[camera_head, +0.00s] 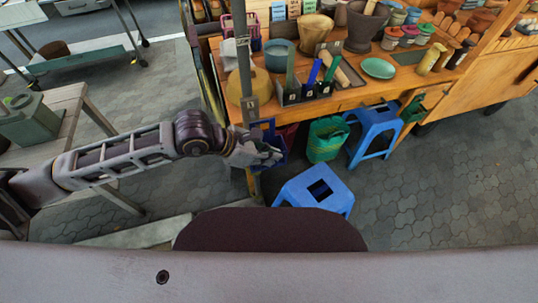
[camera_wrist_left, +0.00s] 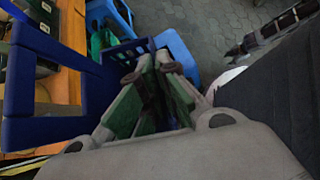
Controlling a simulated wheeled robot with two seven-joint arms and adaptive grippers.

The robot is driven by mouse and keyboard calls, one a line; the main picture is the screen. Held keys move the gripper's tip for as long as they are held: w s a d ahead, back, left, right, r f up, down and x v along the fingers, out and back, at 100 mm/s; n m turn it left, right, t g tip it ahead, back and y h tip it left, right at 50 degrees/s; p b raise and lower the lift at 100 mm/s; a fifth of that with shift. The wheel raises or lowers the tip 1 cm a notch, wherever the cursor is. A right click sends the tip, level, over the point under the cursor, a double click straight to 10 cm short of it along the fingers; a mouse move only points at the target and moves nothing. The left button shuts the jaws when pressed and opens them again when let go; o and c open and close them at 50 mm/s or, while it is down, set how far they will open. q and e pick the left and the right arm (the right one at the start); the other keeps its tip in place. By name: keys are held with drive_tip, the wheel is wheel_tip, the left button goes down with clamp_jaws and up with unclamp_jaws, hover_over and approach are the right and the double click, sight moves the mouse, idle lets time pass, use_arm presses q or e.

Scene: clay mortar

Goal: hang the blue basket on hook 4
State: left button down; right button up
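The blue basket (camera_head: 281,148) is at my left gripper (camera_head: 270,154), beside the grey post (camera_head: 241,60). In the left wrist view, the basket's open frame (camera_wrist_left: 48,92) fills the left side. The left gripper's fingertips (camera_wrist_left: 153,66) there are close together at the basket's rim and appear shut on it. The post carries small pale label plates (camera_head: 250,102); their numbers are too small to read surely, so I cannot tell which is hook 4. The contact between basket and post is hidden. What looks like my right gripper (camera_wrist_left: 237,52) is small at upper right; its fingers are unclear.
A wooden stall table (camera_head: 350,97) with pots, cups and tools stands behind the post. Blue stools (camera_head: 318,190) and a green woven basket (camera_head: 326,140) stand on the paving. A wooden bench (camera_head: 66,105) is at left. Open paving lies at right.

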use_arm(q)
drive_tip(key=shift+s, duration=0.1)
drive_tip(key=s+d+p, duration=0.2)
drive_tip(key=s+d, duration=0.1)
drive_tip(key=s, duration=0.6)
drive_tip(key=shift+s, duration=0.15)
use_arm(e)
drive_tip(key=shift+w+d+r, duration=0.1)
drive_tip(key=shift+w+r, duration=0.1)
drive_tip(key=shift+r, duration=0.4)
drive_tip(key=shift+w+r, duration=0.2)
drive_tip(key=shift+r, duration=0.35)
idle(1.0)
idle(0.7)
